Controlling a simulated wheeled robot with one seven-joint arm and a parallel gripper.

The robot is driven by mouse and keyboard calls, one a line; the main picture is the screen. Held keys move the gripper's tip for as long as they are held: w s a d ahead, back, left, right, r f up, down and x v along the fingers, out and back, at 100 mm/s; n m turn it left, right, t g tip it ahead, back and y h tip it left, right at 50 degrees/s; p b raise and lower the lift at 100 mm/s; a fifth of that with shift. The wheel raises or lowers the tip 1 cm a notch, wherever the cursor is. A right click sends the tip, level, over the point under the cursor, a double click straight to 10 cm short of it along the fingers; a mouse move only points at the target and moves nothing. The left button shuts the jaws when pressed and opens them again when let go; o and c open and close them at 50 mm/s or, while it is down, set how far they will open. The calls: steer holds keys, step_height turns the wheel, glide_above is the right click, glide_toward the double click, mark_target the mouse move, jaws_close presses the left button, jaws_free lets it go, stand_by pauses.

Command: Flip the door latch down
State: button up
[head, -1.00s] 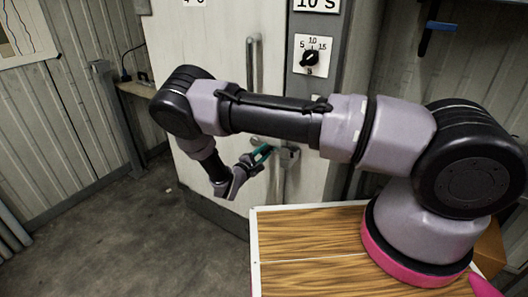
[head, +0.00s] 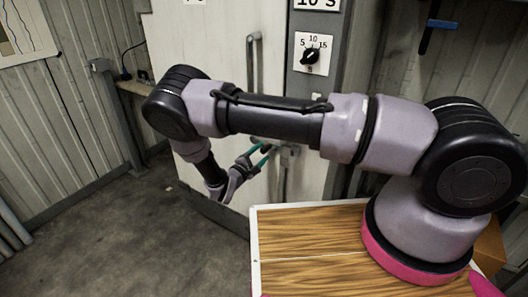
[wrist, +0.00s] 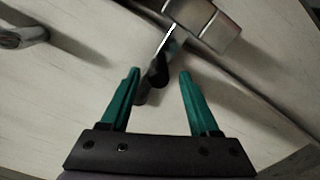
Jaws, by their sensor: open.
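The door latch (head: 289,154) is a grey metal block at the right edge of a pale door (head: 215,60). A thin bar seems to hang below the block in the head view, but it is small there. In the wrist view the latch block (wrist: 207,22) is at the top, and a dark lever (wrist: 158,72) extends from it toward the space between my fingertips. My gripper (head: 266,154) is open, its teal fingers pointing at the latch from the left. In the wrist view my gripper (wrist: 159,75) has its fingertips on either side of the lever's end; contact is unclear.
A long vertical handle (head: 254,75) is on the door above my gripper. A dial with numbers (head: 310,56) is on the grey frame to the right. A wood-topped table (head: 310,255) stands in front, below my arm. Open floor (head: 120,235) lies to the left.

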steer(key=v, duration=0.8)
steer(key=shift+s, duration=0.2)
steer(key=shift+a, duration=0.15)
steer(key=s+d+r+m+g+y, duration=0.1)
steer(key=d+r+m+g, duration=0.6)
steer(key=r, duration=0.6)
steer(key=s+d+r+m+g+y, duration=0.1)
steer(key=d+r+m+g+y, duration=0.1)
steer(key=d+r+m+g, duration=0.65)
steer(key=s+d+r+m+t+y, duration=0.1)
steer(key=s+d+r+t+y, duration=0.1)
steer(key=s+r, duration=0.4)
steer(key=s+d+r+m+t+y, duration=0.2)
steer(key=s+d+r+t+y, duration=0.1)
steer(key=r, duration=0.9)
steer(key=s+d+r+m+t+y, duration=0.1)
steer(key=s+d+r+t+y, duration=0.2)
steer(key=s+r, duration=0.5)
steer(key=shift+s+d+r+m+y, duration=0.3)
steer(key=shift+d+r+m+y, duration=0.05)
steer(key=shift+d+r+y, duration=0.4)
